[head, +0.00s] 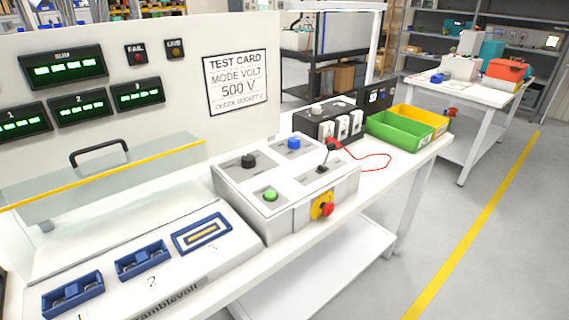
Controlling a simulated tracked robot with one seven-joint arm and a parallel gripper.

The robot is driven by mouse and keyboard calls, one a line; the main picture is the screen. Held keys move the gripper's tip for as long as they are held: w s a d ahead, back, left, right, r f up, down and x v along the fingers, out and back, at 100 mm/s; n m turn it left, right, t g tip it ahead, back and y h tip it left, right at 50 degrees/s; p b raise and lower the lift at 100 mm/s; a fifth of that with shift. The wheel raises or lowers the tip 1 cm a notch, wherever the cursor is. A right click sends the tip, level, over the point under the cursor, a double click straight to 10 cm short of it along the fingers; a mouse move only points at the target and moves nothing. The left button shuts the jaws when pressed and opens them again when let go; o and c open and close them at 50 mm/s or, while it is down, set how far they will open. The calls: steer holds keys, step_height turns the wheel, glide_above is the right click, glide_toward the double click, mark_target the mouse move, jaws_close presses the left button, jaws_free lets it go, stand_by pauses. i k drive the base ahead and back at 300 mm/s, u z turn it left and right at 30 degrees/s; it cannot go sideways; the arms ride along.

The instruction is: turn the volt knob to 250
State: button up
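A grey-white control box (230,188) stands on the bench in the middle of the head view. On its sloped top are a black knob (249,160) at the back left and a blue knob (293,144) at the back right. The labels and scale marks are too small to read, so I cannot tell which is the volt knob or where it points. A green button (270,195) and a black-topped lever (322,167) are nearer the front. A card (236,82) on the panel behind reads "TEST CARD, MODE VOLT, 500 V". My gripper is not in view.
A red stop button (327,209) on yellow sits on the box's front. Left is a fixture with blue sockets (142,260) and a clear, yellow-edged cover (120,170). Right are a black unit (335,122), a red cable (375,168), and green (398,131) and yellow (418,119) bins.

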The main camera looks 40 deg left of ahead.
mark_target(294, 143)
steer(key=z, duration=0.8)
steer(key=i, duration=0.1)
steer(key=u, duration=2.6)
steer(key=k, duration=0.5)
steer(key=u, duration=0.2)
steer(key=i, duration=0.5)
steer(key=z, duration=0.15)
